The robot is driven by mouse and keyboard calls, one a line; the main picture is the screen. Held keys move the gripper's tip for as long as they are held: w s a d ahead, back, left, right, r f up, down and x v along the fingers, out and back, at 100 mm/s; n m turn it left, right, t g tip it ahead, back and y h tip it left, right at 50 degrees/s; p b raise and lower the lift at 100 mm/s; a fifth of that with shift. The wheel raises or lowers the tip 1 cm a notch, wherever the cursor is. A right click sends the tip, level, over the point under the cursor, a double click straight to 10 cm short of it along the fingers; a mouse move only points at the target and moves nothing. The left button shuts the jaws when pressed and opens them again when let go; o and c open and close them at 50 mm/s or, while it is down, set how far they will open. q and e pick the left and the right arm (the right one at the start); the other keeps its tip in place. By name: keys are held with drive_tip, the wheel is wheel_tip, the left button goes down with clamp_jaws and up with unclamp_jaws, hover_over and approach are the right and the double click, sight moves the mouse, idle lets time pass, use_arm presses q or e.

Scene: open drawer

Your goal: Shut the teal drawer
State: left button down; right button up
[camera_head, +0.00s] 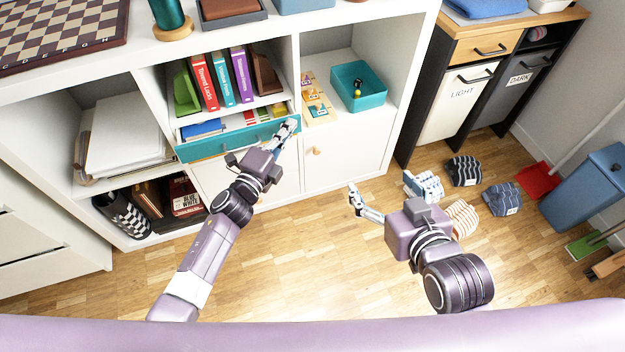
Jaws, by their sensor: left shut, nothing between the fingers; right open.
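The teal drawer (203,149) sits in the white shelf unit below a row of books. It is partly pulled out, and blue, red and yellow items show inside it. My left gripper (290,125) is shut and empty at the right end of the drawer front. It hides part of that front, and I cannot tell whether it touches it.
White cupboard doors (345,150) are below and right of the drawer. A teal bin (358,86) stands in the compartment to the right. Rolled striped textiles (463,171) lie on the floor near my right arm. Open floor (300,270) lies between my arms.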

sight(279, 119)
use_arm(q)
drive_tip(key=w, duration=0.1)
drive_tip(key=w+a+b, duration=0.1)
drive_tip(key=w, duration=0.3)
drive_tip(key=shift+w+a+f, duration=0.1)
drive_tip(key=shift+a, duration=0.25)
drive_tip(key=shift+w+a+r, duration=0.15)
drive_tip(key=shift+w+r, duration=0.05)
drive_tip(key=shift+r, duration=0.05)
use_arm(e)
drive_tip(key=w+a+r+t, duration=0.1)
drive_tip(key=r+t, duration=0.1)
drive_tip(key=r, duration=0.2)
drive_tip(key=w+a+r+t+y, duration=0.1)
drive_tip(key=w+r+t, duration=0.1)
drive_tip(key=r, duration=0.3)
drive_tip(key=shift+r+t, duration=0.25)
drive_tip(key=shift+t, duration=0.15)
